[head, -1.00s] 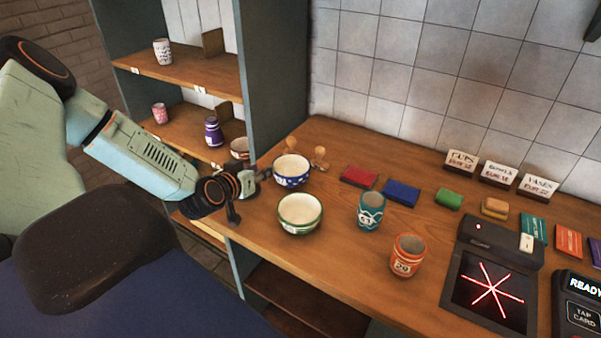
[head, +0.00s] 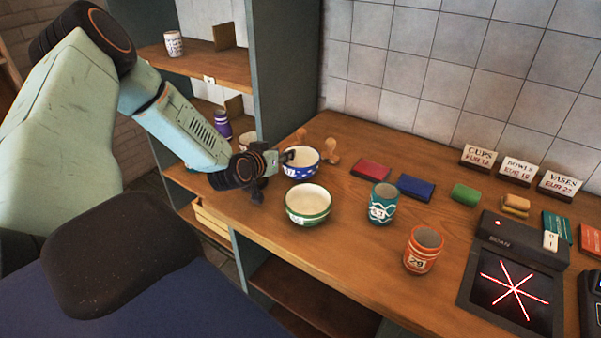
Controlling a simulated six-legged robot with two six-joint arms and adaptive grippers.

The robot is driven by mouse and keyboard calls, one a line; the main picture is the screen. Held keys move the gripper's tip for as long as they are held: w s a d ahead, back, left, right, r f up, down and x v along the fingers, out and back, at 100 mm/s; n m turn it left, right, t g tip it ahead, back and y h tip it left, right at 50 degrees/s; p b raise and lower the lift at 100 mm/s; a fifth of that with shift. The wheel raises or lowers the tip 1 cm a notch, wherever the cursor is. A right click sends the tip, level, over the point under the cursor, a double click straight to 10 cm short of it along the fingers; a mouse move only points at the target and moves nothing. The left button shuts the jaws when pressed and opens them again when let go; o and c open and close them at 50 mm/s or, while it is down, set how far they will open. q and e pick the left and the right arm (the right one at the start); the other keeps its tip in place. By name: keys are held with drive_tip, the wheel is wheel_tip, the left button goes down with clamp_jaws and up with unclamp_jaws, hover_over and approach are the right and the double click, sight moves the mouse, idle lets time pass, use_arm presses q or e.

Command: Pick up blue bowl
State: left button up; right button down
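The blue bowl (head: 301,171), dark blue with white spots and a white inside, stands upright on the wooden counter near its left end. My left gripper (head: 274,174) is at the bowl's left side with its fingers spread apart. One finger reaches the bowl's left rim; the other is lower and nearer, outside the bowl. I cannot tell whether the finger touches the rim. My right gripper is out of view.
A green-and-white bowl (head: 308,207) stands just in front of the blue bowl. Wooden stamps (head: 331,151) stand close behind it. A teal cup (head: 382,205) and an orange cup (head: 422,250) are to the right. A shelf unit (head: 283,70) rises behind left.

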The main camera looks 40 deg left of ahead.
use_arm(q)
drive_tip(key=shift+w+a+f, duration=0.1)
drive_tip(key=shift+w, duration=0.2)
drive_tip(key=shift+w, duration=0.1)
drive_tip(key=shift+w+f, duration=0.15)
drive_tip(key=shift+w, duration=0.05)
drive_tip(key=shift+c, duration=0.3)
drive_tip(key=shift+s, duration=0.25)
drive_tip(key=c, duration=0.4)
drive_tip(key=shift+w, duration=0.1)
clamp_jaws()
